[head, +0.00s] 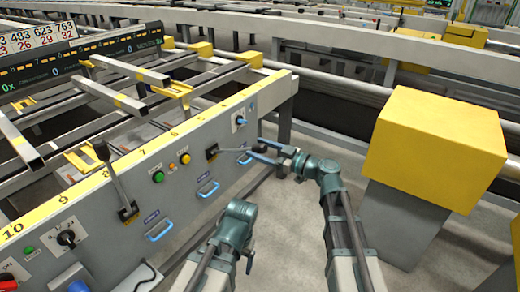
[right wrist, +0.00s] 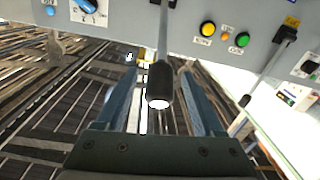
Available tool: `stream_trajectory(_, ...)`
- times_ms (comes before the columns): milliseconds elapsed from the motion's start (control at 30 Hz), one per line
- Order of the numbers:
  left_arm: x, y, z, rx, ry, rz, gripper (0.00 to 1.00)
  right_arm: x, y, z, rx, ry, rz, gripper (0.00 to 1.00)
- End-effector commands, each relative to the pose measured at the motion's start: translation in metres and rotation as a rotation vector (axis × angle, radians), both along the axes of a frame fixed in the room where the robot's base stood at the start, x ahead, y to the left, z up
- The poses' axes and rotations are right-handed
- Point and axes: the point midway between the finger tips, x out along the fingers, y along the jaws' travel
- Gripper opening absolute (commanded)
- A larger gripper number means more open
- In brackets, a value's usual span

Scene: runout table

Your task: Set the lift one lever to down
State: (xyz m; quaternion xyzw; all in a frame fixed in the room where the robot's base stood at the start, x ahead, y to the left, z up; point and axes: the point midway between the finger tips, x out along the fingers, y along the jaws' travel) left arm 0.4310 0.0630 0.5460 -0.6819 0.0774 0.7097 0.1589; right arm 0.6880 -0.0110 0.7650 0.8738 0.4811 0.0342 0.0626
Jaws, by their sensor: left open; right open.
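A black-gripped lever (right wrist: 160,85) sticks out from the grey panel between the open fingers of my right gripper (right wrist: 159,72). The fingers stand on both sides of it with visible gaps. In the head view its base (head: 211,152) is right of the yellow button, and my right gripper (head: 253,147) reaches it from the right. A second lever (head: 117,183) stands further left on the panel, tilted upward, and also shows at the right of the wrist view (right wrist: 268,72). The lever labels are too small to read. My left gripper (head: 248,260) hangs low before the panel, its fingers mostly hidden.
A green button (head: 158,176), a yellow button (head: 184,158), blue handles (head: 208,188) and rotary knobs (head: 66,238) are on the panel. A yellow-topped grey box (head: 435,145) stands right of my right arm. Floor is clear between the panel and box.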

Motion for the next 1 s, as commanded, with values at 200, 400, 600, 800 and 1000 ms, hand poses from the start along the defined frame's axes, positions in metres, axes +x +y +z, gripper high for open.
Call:
stream_trajectory(200, 0.0, 0.0, 0.0, 0.0, 0.0, 0.0, 0.82, 0.0005, 0.001, 0.0, 0.0, 0.0, 0.0, 0.69)
stream_trajectory(400, 0.0, 0.0, 0.0, 0.0, 0.0, 0.0, 0.82, 0.0004, 0.0008, 0.0, 0.0, 0.0, 0.0, 0.46)
stream_trajectory(600, 0.0, 0.0, 0.0, 0.0, 0.0, 0.0, 0.82, 0.0003, 0.0007, 0.0, 0.0, 0.0, 0.0, 0.1)
stream_trajectory(800, 0.0, 0.0, 0.0, 0.0, 0.0, 0.0, 0.82, 0.0003, 0.0006, 0.0, 0.0, 0.0, 0.0, 0.0)
stream_trajectory(1000, 0.0, 0.0, 0.0, 0.0, 0.0, 0.0, 0.82, 0.0003, 0.0006, -0.0001, 0.0, 0.0, 0.0, 0.0)
